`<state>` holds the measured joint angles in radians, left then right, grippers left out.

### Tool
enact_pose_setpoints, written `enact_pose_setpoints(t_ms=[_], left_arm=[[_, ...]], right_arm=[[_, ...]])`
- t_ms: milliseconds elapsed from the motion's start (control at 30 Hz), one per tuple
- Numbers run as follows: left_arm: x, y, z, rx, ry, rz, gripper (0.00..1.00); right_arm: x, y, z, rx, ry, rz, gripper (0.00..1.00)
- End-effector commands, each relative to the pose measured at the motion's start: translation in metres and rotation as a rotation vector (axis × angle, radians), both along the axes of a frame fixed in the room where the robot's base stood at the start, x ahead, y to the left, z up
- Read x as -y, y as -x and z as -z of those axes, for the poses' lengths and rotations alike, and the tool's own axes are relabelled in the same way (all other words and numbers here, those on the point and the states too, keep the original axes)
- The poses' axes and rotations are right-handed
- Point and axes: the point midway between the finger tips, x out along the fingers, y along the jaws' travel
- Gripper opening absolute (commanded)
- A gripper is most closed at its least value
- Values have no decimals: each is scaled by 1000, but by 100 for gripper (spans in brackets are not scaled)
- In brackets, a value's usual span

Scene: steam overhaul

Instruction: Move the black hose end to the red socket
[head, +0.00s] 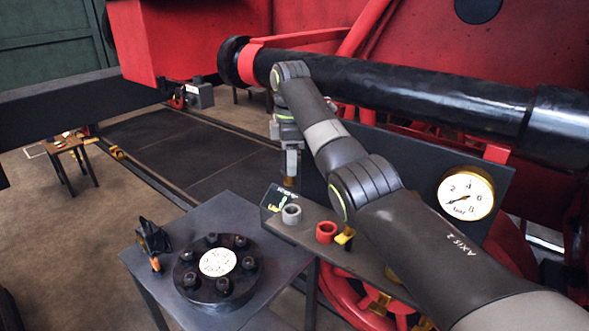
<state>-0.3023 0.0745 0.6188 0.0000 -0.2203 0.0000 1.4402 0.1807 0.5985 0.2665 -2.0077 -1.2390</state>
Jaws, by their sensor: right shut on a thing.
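The red socket (326,232) is a short red ring standing on a dark grey shelf plate (372,263). A grey socket (291,214) stands to its left on the same plate. My right gripper (291,168) points down above the grey socket, left of and higher than the red one. It is shut on a small piece with a brownish tip, which seems to be the hose end (290,182). The tip shows apart from the socket below it. The rest of the hose cannot be made out. My left gripper is not in view.
A small dark sign (275,199) and a yellow-and-black part (345,237) flank the sockets. A pressure gauge (466,193) is on the right. A table (227,212) holds a bolted flange (216,270) and a black clamp-like object (153,238). A thick black pipe (400,88) runs behind my arm.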

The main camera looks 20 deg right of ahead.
Motion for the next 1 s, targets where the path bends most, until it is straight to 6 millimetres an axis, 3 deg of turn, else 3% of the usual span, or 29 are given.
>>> enact_pose_setpoints(t_ms=[700, 1000], left_arm=[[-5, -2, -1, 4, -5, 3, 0], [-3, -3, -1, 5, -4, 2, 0]], right_arm=[[-7, -1, -36, 2, 0, 6, 5], [-8, -1, -39, 2, 0, 7, 5]])
